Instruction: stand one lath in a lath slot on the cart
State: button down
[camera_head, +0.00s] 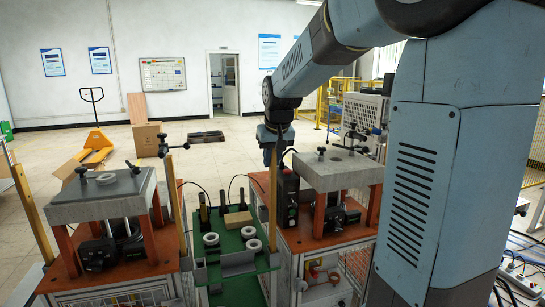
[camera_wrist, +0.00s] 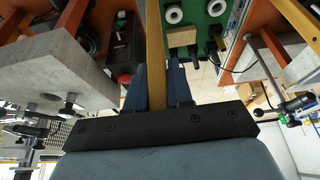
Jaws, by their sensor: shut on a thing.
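My gripper (camera_head: 272,160) is shut on a slim yellow wooden lath (camera_head: 273,205), held upright at the right side of the green cart (camera_head: 232,261). The lath's lower end is near the cart's front right corner; I cannot tell whether it is inside a slot. In the wrist view the same lath (camera_wrist: 155,45) runs up between the fingers (camera_wrist: 158,88), beside the green cart top (camera_wrist: 183,37). A second lath (camera_head: 175,205) stands slightly tilted at the cart's left side. Another lath (camera_head: 32,215) leans at the far left.
White rings (camera_head: 210,239), a wooden block (camera_head: 238,219) and black posts (camera_head: 203,208) occupy the cart top. Orange-topped stations flank it, with a left grey slab (camera_head: 100,196) and a right slab (camera_head: 338,172). A black device (camera_head: 288,197) is close right of the held lath.

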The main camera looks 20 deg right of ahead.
jog(key=shift+f, duration=0.9)
jog(key=c, duration=0.9)
grip_release()
jog(key=v, duration=1.3)
jog(key=shift+s+r, duration=0.15)
jog(key=shift+r, duration=0.15)
jog(key=shift+s, duration=0.15)
jog(key=shift+t, duration=0.6)
jog(key=s+f, duration=0.3)
jog(key=s, duration=0.4)
jog(key=s+f, duration=0.4)
jog(key=s, duration=0.4)
jog(key=s+f, duration=0.4)
jog(key=s, duration=0.4)
jog(key=shift+s+d, duration=0.1)
jog(key=shift+s, duration=0.05)
